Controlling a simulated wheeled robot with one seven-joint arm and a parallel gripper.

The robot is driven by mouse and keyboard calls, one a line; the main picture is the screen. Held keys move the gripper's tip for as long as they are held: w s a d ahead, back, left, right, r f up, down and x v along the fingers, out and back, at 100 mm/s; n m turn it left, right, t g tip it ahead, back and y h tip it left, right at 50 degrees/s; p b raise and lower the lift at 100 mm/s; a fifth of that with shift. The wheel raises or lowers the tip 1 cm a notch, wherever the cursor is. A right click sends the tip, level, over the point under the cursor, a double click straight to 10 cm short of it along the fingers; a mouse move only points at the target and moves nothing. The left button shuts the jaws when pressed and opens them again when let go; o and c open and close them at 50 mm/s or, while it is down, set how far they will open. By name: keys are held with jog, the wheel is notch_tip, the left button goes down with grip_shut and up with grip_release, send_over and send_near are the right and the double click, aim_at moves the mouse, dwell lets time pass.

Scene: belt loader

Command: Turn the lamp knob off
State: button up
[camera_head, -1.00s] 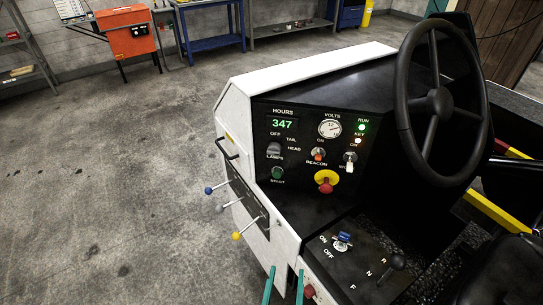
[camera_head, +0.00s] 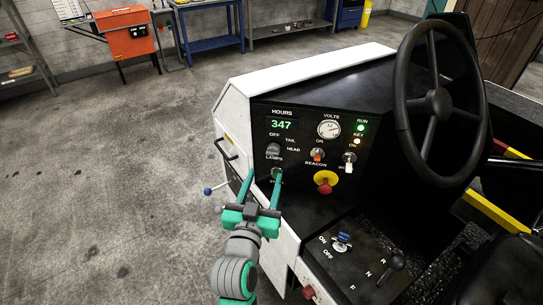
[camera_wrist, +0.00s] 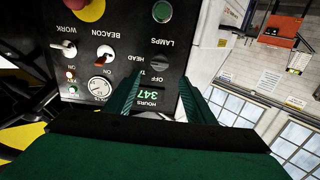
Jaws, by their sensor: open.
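The lamp knob (camera_head: 273,150) is a dark grey rotary knob on the black dash panel, with OFF, TAIL and HEAD marked around it and LAMPS below. It also shows in the wrist view (camera_wrist: 155,60), upside down; which mark it points to is too small to tell. My gripper (camera_head: 263,174) has green fingers, spread apart and empty. In the head view its fingertips are just below the knob, by the start button. In the wrist view the fingertips (camera_wrist: 167,75) lie close to the knob, but I cannot tell whether they touch the panel.
A green start button (camera_wrist: 162,11) sits below the knob, partly covered by a finger in the head view. The beacon switch (camera_head: 317,155), work switch (camera_head: 348,160) and red-and-yellow stop button (camera_head: 325,182) are to the right. Levers with coloured balls (camera_head: 207,191) stick out at the left side.

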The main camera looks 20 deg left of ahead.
aim_at(272, 155)
jog(key=w, duration=0.6)
jog(key=w+a, duration=0.1)
jog(key=w, duration=0.3)
jog(key=c, duration=1)
